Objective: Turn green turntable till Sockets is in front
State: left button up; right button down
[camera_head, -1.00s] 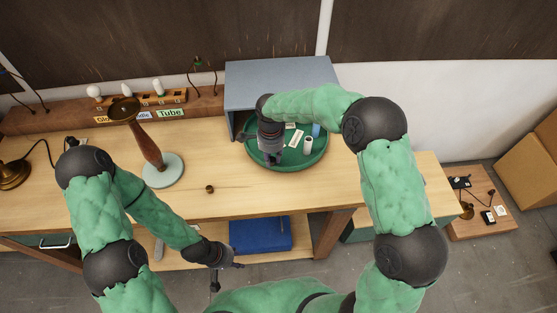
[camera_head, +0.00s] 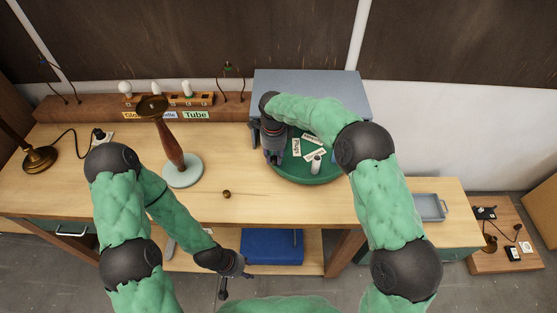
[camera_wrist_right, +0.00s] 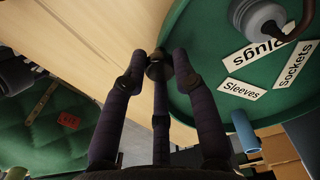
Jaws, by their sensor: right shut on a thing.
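The green turntable (camera_head: 312,180) stands at the mouth of a grey-blue box on the bench. It carries the labels Plugs (camera_wrist_right: 262,48), Sleeves (camera_wrist_right: 242,90) and Sockets (camera_wrist_right: 295,65). In the head view Plugs (camera_head: 296,147) lies at the left, and the other two labels lie right of it, too small to tell apart surely. My right gripper (camera_head: 272,158) is at the turntable's left edge. In the right wrist view its fingers (camera_wrist_right: 158,72) are shut on a dark round knob (camera_wrist_right: 156,70) by the rim. My left gripper (camera_head: 236,284) is open and empty in front of the bench.
The grey-blue box (camera_head: 320,88) stands behind and over the turntable. A pale cylinder (camera_head: 316,164) stands on the turntable. A lamp stand (camera_head: 182,172) and a small brass piece (camera_head: 227,194) are to the left. The bench front between them and the turntable is clear.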

jog(key=shift+w+a+m, duration=0.5)
jog(key=shift+w+m, duration=0.2)
jog(key=shift+w, duration=0.25)
jog(key=c, duration=1)
grip_release()
jog(key=shift+r, duration=0.1)
notch_tip(320, 180, up, 12)
jog(key=shift+f, duration=0.1)
